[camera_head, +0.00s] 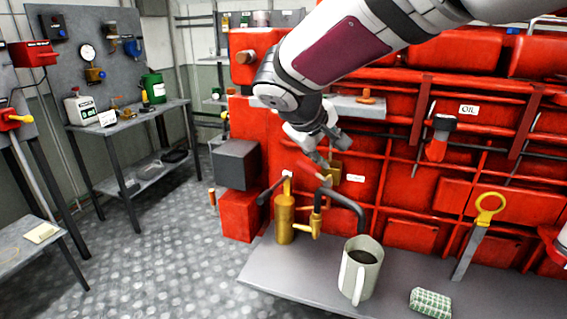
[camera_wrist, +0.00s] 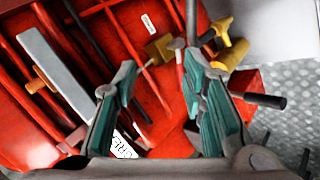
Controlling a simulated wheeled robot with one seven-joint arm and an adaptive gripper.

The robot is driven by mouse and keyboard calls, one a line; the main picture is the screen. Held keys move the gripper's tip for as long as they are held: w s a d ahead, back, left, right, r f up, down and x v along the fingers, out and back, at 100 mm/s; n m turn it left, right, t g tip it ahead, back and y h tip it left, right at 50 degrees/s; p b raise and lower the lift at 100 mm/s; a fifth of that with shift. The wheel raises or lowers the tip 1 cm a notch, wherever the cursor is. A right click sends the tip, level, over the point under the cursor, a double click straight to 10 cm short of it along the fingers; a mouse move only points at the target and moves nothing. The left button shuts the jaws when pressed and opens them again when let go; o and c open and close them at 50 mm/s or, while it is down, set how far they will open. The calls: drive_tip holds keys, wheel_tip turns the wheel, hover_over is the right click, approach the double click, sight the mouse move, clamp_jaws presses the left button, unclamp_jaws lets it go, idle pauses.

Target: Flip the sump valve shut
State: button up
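A small brass valve body (camera_head: 334,171) sits on the red engine front beside a white label, with a red lever (camera_head: 318,160) reaching up and left from it. I take this as the sump valve; its label is too small to read. My gripper (camera_head: 326,150) is just above the lever. In the wrist view the brass body (camera_wrist: 159,49) shows beyond and between the fingertips. The lever (camera_wrist: 181,66) lies close beside the right finger; I cannot tell whether they touch. My gripper (camera_wrist: 160,62) is open, fingers apart, with nothing held.
A brass hand pump (camera_head: 285,222) with a dark handle stands near the valve. A mug of dark liquid (camera_head: 361,270), a patterned cloth (camera_head: 430,303) and a yellow-ringed dipstick (camera_head: 488,208) are on or by the grey ledge (camera_head: 320,284). Red pipes and a grey box (camera_head: 236,164) flank the valve.

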drive_tip(key=n+t+b, duration=0.1)
drive_tip(key=n+b, duration=0.1)
approach(304, 166)
drive_tip(key=s+r, duration=0.2)
drive_tip(key=shift+y, duration=0.3)
drive_tip(key=x, duration=0.4)
drive_tip(key=b+x, duration=0.1)
drive_tip(key=x, duration=0.8)
drive_tip(key=shift+w+a+f+b, duration=0.2)
drive_tip(key=shift+w+b, duration=0.15)
drive_tip(key=shift+w, duration=0.05)
clamp_jaws()
